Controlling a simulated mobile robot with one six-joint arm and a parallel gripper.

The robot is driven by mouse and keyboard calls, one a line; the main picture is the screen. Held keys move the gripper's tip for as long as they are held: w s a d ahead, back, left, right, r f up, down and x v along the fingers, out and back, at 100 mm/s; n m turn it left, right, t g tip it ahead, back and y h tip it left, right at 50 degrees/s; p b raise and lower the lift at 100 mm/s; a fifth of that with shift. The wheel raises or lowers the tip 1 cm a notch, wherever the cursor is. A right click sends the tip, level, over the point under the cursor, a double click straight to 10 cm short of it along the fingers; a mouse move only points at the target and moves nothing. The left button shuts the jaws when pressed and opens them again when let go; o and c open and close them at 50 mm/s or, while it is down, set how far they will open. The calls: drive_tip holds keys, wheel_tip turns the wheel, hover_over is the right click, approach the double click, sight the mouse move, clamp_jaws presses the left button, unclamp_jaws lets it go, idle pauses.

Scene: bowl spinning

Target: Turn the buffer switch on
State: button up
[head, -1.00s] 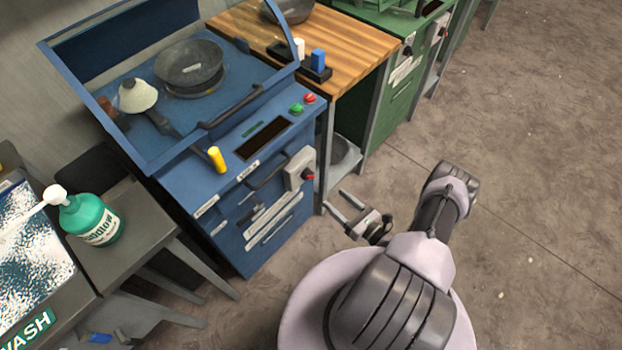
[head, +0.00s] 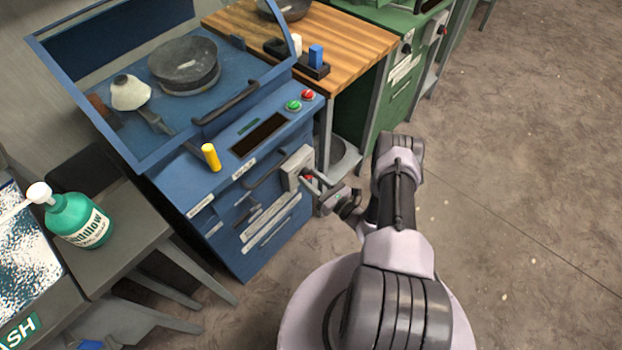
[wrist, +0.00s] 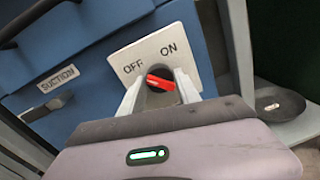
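The switch is a red knob (wrist: 160,82) on a pale plate (wrist: 125,62) marked OFF on the left and ON on the right. The knob's bar lies aslant, its left end higher, toward the OFF side. In the head view the switch box (head: 292,172) is on the front of the blue machine. My gripper (wrist: 158,88) is open, with one finger on each side of the knob. I cannot tell whether either finger touches it. In the head view my gripper (head: 312,183) is right at the box and partly covers the knob.
The blue machine (head: 225,215) has a yellow handle (head: 211,157), a green button (head: 293,105) and a red button (head: 308,94). A lever labelled SUCTION (wrist: 47,107) is left of the switch. A wooden-topped table (head: 350,45) stands to the right. The floor (head: 510,190) at right is clear.

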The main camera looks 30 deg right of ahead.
clamp_jaws()
drive_tip(key=m+b, duration=0.1)
drive_tip(key=m, duration=0.2)
drive_tip(key=shift+f+m+b, duration=0.1)
drive_tip(key=shift+m+b, duration=0.2)
drive_tip(key=shift+b, duration=0.05)
drive_tip(key=m, duration=0.3)
drive_tip(key=shift+m+g+b, duration=0.3)
drive_tip(key=shift+g, duration=0.1)
drive_tip(key=m, duration=0.5)
drive_tip(key=shift+m+y, duration=0.4)
drive_tip(key=shift+m, duration=2)
drive_tip(key=shift+d, duration=0.1)
